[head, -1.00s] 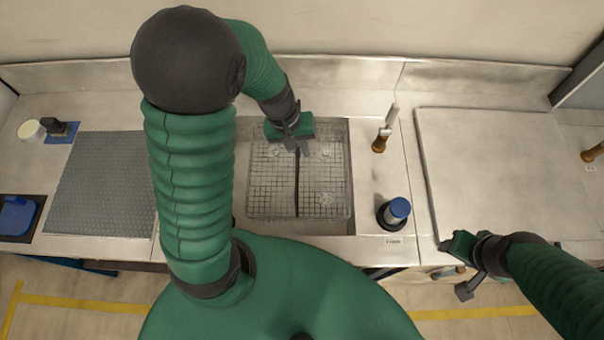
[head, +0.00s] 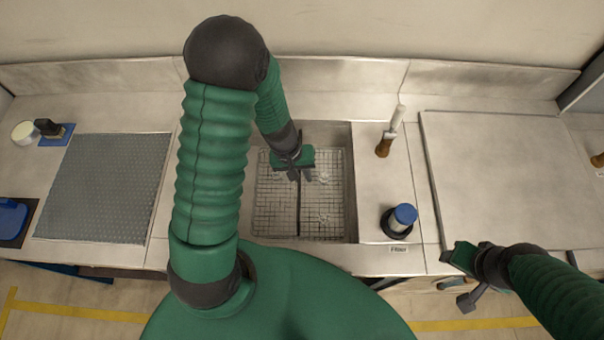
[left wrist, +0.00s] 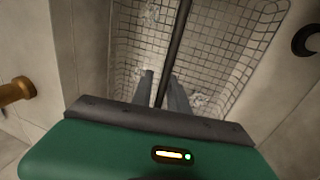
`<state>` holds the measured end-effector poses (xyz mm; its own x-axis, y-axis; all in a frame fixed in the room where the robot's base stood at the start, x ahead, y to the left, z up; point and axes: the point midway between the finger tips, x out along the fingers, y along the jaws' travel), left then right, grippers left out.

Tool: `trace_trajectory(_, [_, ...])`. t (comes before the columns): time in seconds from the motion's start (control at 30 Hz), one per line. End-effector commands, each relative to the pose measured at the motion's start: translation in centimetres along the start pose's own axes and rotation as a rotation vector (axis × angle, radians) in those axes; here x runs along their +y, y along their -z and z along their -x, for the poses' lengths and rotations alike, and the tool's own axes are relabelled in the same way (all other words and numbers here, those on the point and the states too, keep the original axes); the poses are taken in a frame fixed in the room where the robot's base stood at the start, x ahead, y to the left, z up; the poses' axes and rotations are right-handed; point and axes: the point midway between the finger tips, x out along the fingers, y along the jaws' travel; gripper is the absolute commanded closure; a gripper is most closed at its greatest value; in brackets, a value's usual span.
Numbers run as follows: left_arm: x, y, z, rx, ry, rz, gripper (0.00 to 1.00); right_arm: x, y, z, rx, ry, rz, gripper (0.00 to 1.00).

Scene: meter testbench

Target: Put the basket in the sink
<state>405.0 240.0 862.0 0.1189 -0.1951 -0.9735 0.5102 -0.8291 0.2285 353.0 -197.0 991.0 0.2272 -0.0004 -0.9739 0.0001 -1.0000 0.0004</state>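The wire mesh basket (head: 275,215) sits low inside the steel sink (head: 349,185), with its dark bar handle (head: 300,215) crossing the middle. Clear pieces lie in it. My left gripper (head: 299,177) is over the basket, pointing down at the handle. In the left wrist view, the two fingers (left wrist: 160,88) stand apart on both sides of the handle (left wrist: 177,40), with a gap on the left of it; the basket mesh (left wrist: 225,45) is below. My right gripper (head: 463,280) hangs at the counter's front edge, empty; its finger gap is unclear.
A textured grey mat (head: 100,190) lies left, a large flat panel (head: 510,180) right. The steel backsplash (head: 480,80) runs behind.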

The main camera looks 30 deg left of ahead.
Motion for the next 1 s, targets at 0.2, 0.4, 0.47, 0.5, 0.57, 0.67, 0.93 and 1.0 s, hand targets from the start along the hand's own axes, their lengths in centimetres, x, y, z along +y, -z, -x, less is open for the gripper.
trace_trajectory(0.2, [0.0, 0.0, 0.0, 0.0, 0.0, 0.0, 0.7, 0.0, 0.0, 0.0, 0.0, 0.0, 0.0, 0.5])
trace_trajectory(0.4, [0.1, 0.1, 0.6, 0.001, -0.001, 0.0, 0.7, 0.0, 0.1, 0.2, 0.0, 0.0, 0.0, 0.5])
trace_trajectory(0.47, [0.1, 0.1, 1.4, 0.001, -0.001, -0.003, 0.7, 0.0, 0.1, 0.5, 0.0, 0.0, 0.0, 0.5])
trace_trajectory(0.5, [0.1, 0.1, 2.3, 0.004, -0.001, -0.002, 0.7, 0.0, 0.2, 0.8, 0.0, 0.0, 0.0, 0.5])
trace_trajectory(0.57, [0.2, 0.1, 3.8, 0.005, -0.001, -0.002, 0.7, 0.0, 0.3, 1.2, 0.0, 0.0, 0.0, 0.5])
trace_trajectory(0.67, [0.2, 0.1, 6.6, 0.005, -0.002, -0.003, 0.7, 0.0, 0.4, 1.9, 0.0, 0.0, 0.0, 0.5])
trace_trajectory(0.93, [0.1, 0.1, 11.6, 0.001, 0.0, -0.002, 0.7, 0.0, 0.6, 2.7, 0.0, 0.0, 0.0, 0.5])
trace_trajectory(1.0, [0.4, -0.4, 12.1, 0.002, 0.008, -0.027, 0.7, 0.0, 0.7, 2.8, 0.0, 0.0, 0.0, 0.5])
